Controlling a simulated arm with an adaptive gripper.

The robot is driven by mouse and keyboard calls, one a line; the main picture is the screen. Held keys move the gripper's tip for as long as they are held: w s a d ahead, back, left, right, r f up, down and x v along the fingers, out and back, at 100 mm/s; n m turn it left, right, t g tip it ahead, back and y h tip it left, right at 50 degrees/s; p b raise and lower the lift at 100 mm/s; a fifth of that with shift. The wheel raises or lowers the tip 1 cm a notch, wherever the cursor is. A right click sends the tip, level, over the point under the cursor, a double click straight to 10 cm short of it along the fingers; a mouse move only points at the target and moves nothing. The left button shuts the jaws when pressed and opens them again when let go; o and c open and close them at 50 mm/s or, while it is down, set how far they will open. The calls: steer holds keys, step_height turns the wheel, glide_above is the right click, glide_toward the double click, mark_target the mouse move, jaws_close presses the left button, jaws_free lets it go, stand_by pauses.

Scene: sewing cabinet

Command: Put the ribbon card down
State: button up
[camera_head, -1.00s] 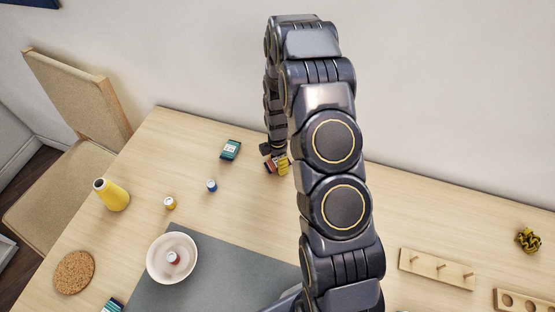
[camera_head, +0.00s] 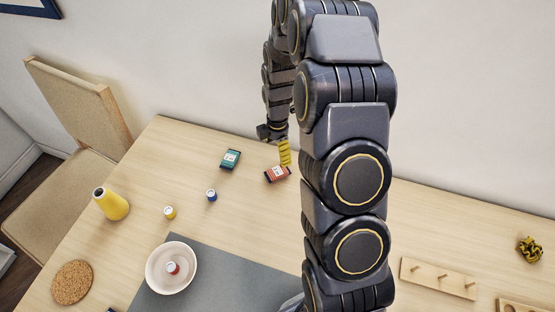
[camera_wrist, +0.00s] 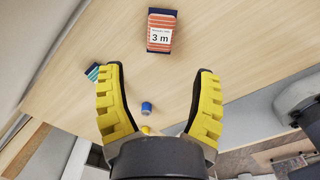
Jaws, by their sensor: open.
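A red-orange ribbon card (camera_head: 277,174) with a white label lies on the table toward the back. In the wrist view the card (camera_wrist: 160,33) shows a "3 m" label and lies beyond the fingertips, apart from them. My gripper (camera_wrist: 160,72) has its yellow-padded fingers spread wide with nothing between them. In the head view one yellow finger (camera_head: 284,152) shows just above and behind the card; the rest of the gripper is partly hidden.
A teal card (camera_head: 230,159) lies left of the red one. A peg rack (camera_head: 438,278) is at right.

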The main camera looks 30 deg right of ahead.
steer(key=s+a+r+m, duration=0.3)
steer(key=s+r+m, duration=0.15)
steer(key=r, duration=0.25)
steer(key=s+a+r+m, duration=0.3)
steer(key=s+a+r, duration=0.15)
steer(key=r, duration=0.25)
steer(key=s+a+r+m+g, duration=0.1)
steer(key=s+r+m, duration=0.2)
steer(key=s+m, duration=0.2)
steer(key=s+a+r+m, duration=0.2)
steer(key=s+m, duration=0.3)
steer(key=s, duration=0.7)
steer(key=shift+s+r+m+g, duration=0.15)
steer(key=shift+r+m+g, duration=0.25)
steer(key=shift+r, duration=0.45)
steer(key=shift+a, duration=0.1)
